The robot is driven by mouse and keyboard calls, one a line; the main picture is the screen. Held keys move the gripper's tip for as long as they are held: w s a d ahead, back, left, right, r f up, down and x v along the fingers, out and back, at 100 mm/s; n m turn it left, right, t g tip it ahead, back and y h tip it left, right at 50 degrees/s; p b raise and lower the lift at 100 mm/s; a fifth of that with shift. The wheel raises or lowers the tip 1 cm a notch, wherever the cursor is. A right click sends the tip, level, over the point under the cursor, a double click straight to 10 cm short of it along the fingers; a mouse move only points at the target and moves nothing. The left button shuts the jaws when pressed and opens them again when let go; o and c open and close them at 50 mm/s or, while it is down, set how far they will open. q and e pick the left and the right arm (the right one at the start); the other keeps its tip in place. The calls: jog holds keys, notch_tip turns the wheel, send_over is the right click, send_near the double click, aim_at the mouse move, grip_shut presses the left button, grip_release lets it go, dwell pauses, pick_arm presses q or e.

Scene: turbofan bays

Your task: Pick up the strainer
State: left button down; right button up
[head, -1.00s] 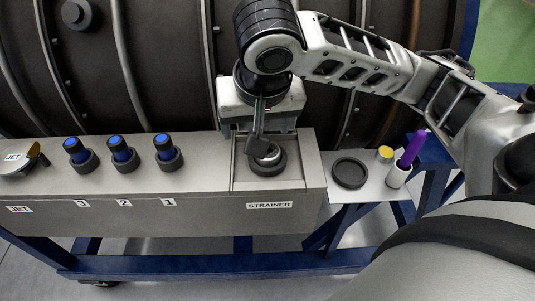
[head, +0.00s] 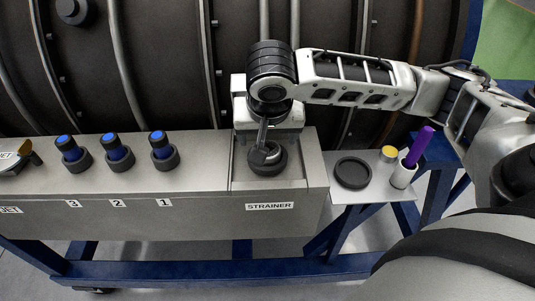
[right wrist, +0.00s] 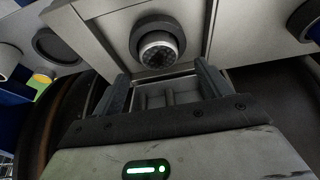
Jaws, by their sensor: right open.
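The strainer (right wrist: 160,52) is a round piece with a perforated metal face, seated in a dark ring holder on the grey bench's right section, above the label STRAINER. In the head view its dark holder (head: 267,168) shows, and my right gripper partly hides the strainer. My right gripper (head: 264,146) points down over it from behind. In the right wrist view the gripper (right wrist: 165,88) is open, its two fingers apart with nothing between them, and the strainer lies just beyond the fingertips. I cannot tell whether a finger touches it. My left gripper is not in view.
Three blue-topped plugs (head: 115,148) stand in holders left on the bench. A side shelf (head: 375,191) at the right holds a black round dish (head: 352,173), a yellow-topped jar (head: 388,154) and a purple stick (head: 418,146) in a white cup. The dark engine casing (head: 165,60) rises behind.

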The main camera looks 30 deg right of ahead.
aim_at(268, 146)
jog(key=x, duration=0.4)
jog(key=shift+s+f, duration=0.15)
jog(key=shift+f, duration=0.15)
jog(key=c, duration=1.1)
jog(key=shift+c, duration=0.2)
jog(key=shift+r, duration=0.15)
